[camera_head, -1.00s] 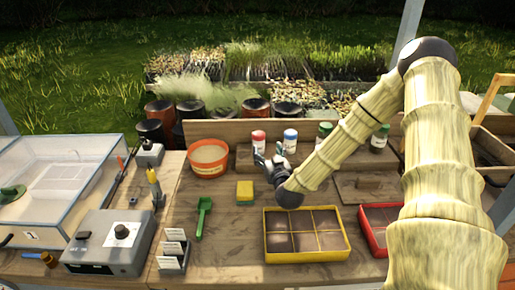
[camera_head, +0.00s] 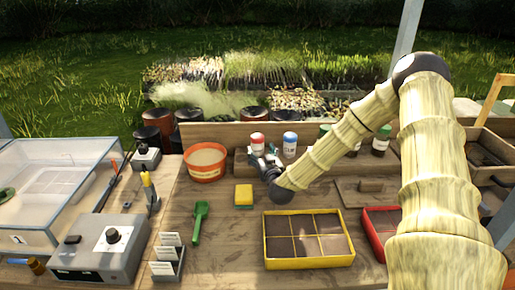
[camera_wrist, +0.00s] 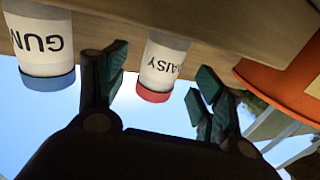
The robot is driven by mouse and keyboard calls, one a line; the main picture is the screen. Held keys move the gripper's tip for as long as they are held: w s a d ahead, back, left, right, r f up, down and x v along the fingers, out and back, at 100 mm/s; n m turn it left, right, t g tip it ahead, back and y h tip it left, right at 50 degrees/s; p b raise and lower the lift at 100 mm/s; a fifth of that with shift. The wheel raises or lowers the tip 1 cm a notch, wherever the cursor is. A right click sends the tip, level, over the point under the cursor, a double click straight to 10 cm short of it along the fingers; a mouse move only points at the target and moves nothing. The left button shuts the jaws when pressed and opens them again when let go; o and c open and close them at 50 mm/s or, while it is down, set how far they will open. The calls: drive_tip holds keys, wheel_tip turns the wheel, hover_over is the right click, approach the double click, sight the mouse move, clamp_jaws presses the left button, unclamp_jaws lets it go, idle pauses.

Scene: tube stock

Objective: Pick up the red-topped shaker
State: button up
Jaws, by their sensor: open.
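The red-topped shaker (camera_head: 257,143) stands upright in the row at the back of the bench, a white body with a red cap. In the wrist view, which is upside down, the red-topped shaker (camera_wrist: 163,62) has a label ending in "AISY" and appears between the two fingers. My gripper (camera_head: 263,160) is just in front of it and hides its lower part in the head view. In the wrist view my gripper (camera_wrist: 160,82) is open, with a finger to each side of the shaker. I cannot tell how deep the shaker is between the fingers.
A blue-topped shaker (camera_head: 290,143) stands close on the right; its cap (camera_wrist: 48,81) is near a finger in the wrist view. Green-topped shakers (camera_head: 381,141) stand farther right. An orange pot (camera_head: 205,174) is at left. A wooden board (camera_head: 225,134) runs behind.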

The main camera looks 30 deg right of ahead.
sight(259, 149)
drive_tip(key=b+x, duration=0.1)
drive_tip(key=x, duration=0.2)
drive_tip(key=shift+w+d+f, duration=0.1)
drive_tip(key=shift+w, duration=0.15)
drive_tip(key=shift+w+d, duration=0.1)
drive_tip(key=shift+w, duration=0.4)
drive_tip(key=shift+c, duration=0.4)
drive_tip(key=c, duration=1.1)
